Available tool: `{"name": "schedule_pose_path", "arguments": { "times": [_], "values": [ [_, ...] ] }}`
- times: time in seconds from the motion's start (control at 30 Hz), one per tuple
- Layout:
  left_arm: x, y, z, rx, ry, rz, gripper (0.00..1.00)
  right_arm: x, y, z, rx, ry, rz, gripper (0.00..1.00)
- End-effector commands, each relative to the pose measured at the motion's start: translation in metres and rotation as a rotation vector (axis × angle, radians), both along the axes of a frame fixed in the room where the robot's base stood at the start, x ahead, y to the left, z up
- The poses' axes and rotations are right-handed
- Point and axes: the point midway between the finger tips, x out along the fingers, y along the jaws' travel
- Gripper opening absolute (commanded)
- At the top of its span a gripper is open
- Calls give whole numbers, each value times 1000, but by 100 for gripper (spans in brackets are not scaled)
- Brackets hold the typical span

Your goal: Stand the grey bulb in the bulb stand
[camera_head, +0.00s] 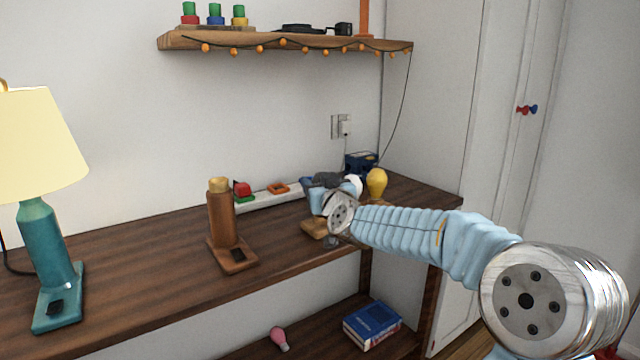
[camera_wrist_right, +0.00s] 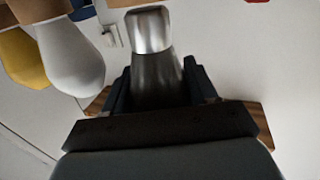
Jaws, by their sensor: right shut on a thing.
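My right gripper (camera_head: 327,182) is over the back right of the desk. In the right wrist view, its two dark fingers (camera_wrist_right: 158,85) are shut on the grey bulb (camera_wrist_right: 155,75), around its glass. The bulb's silver cap points away from the palm, towards the top of that picture, which looks upside down. In the head view I cannot clearly tell the bulb from the gripper. The wooden bulb stand (camera_head: 313,228) is partly hidden behind my right arm. A white bulb (camera_wrist_right: 72,58) and a yellow bulb (camera_head: 376,182) stand beside the gripper. My left gripper is not in view.
A wooden lamp-like piece (camera_head: 222,225) and a teal lamp (camera_head: 45,240) stand further left on the desk (camera_head: 150,265). A white strip (camera_head: 265,197) with coloured blocks lies behind. A wall shelf (camera_head: 290,42) hangs above. A pink bulb (camera_head: 279,338) and blue book (camera_head: 372,322) lie below.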

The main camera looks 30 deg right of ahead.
Motion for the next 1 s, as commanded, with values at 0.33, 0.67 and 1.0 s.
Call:
{"name": "schedule_pose_path", "arguments": {
  "times": [0.33,0.67,1.0],
  "values": [
    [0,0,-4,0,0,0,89,0,0,-4,0,0,0,23],
    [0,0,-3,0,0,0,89,0,0,-4,0,0,0,23],
    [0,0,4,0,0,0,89,0,0,3,0,0,0,23]
  ]
}}
